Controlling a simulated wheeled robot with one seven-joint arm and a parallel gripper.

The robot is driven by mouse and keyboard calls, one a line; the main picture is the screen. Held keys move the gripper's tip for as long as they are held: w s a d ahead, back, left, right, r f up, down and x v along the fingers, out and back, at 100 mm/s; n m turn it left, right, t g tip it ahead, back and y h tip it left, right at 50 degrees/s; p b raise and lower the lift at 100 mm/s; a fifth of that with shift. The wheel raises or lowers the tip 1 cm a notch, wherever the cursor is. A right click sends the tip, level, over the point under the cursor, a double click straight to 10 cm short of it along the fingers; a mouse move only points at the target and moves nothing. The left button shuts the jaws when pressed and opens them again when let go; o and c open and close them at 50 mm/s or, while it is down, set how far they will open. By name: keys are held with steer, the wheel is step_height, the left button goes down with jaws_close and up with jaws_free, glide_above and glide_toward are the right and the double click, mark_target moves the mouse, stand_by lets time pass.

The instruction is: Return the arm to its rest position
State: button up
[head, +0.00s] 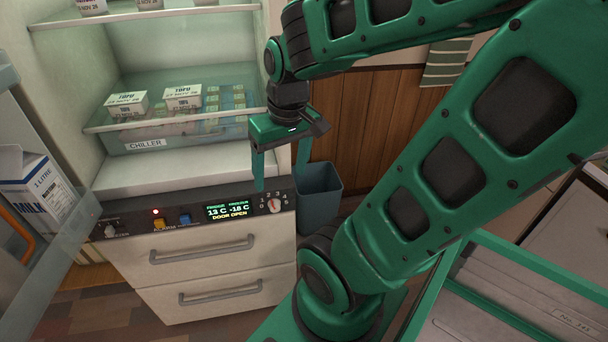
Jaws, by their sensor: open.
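My gripper (281,172) hangs fingers down in front of the right side of the open fridge (150,176). Its two green fingers are spread apart, with nothing seen between them. The left finger overlaps the right end of the control panel in the picture; the right finger shows against the wood panelling. My green arm runs from the lower middle up the right side and bends back over the top to the gripper.
The fridge door (52,240) stands open at left, holding a milk carton (32,190). Tofu boxes (183,97) sit above the chiller drawer (170,140). The panel display (229,211) reads "DOOR OPEN". A grey bin (320,192) stands right of the fridge. A green-rimmed tray (520,250) is at lower right.

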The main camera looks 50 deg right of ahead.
steer(key=s+d+r+m+g, duration=0.1)
steer(key=s+m+g, duration=0.1)
steer(key=s, duration=0.4)
steer(key=shift+s+d+m, duration=0.3)
steer(key=shift+s+m, duration=0.1)
steer(key=shift+m, duration=0.1)
